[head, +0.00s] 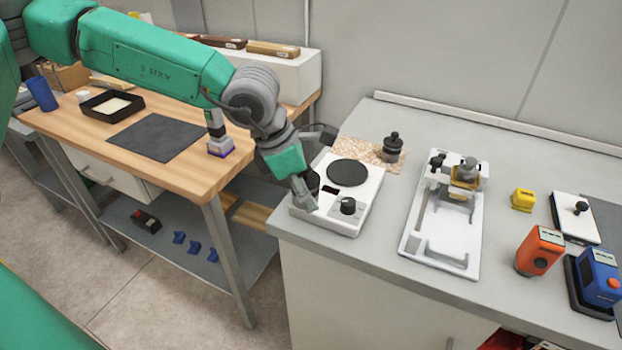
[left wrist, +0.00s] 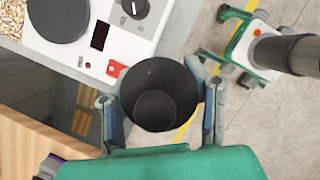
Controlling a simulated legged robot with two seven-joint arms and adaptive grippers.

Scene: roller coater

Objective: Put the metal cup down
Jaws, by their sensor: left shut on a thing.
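The metal cup looks dark, almost black, in the left wrist view (left wrist: 158,92), where I look down into its round opening. My left gripper (head: 318,168) is shut on the cup, with one finger on each side of it in the left wrist view (left wrist: 161,112). In the head view only a dark piece of the cup (head: 312,182) shows between the fingers, at the left edge of a white device (head: 336,222). I cannot tell whether the cup touches anything below. My right gripper is not in view.
The white device has a round black plate (head: 348,173) and a dial (head: 348,207). A black weight-like object (head: 392,147) stands behind it, and a white fixture (head: 415,245) to its right. A wooden table (head: 60,125) with a dark mat (head: 158,138) stands left, across a gap.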

